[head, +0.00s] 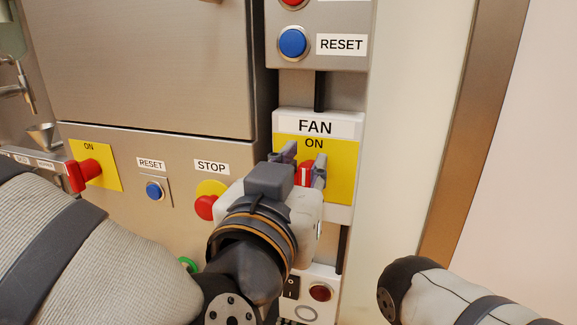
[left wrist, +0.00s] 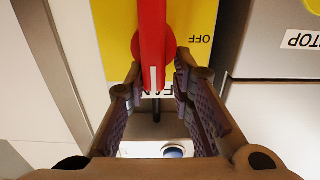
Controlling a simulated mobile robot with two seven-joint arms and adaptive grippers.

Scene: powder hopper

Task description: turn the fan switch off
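The fan switch is a red rotary handle on a yellow plate (head: 344,170), under a white FAN label (head: 315,126) and the word ON. In the head view the red handle (head: 305,174) is partly hidden by my left gripper (head: 304,160). In the left wrist view, which is upside down, the handle (left wrist: 152,40) stands upright with its white mark toward the FAN label; OFF (left wrist: 200,40) is to its side. My left gripper (left wrist: 160,72) is open, its fingers on either side of the handle, with gaps showing. My right gripper is out of view.
A blue RESET button (head: 293,42) is above. To the left are another red switch (head: 88,175), a blue button (head: 154,190) and a red STOP button (head: 206,206). Below is a small panel with a dark red button (head: 320,292). The pale wall at right is bare.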

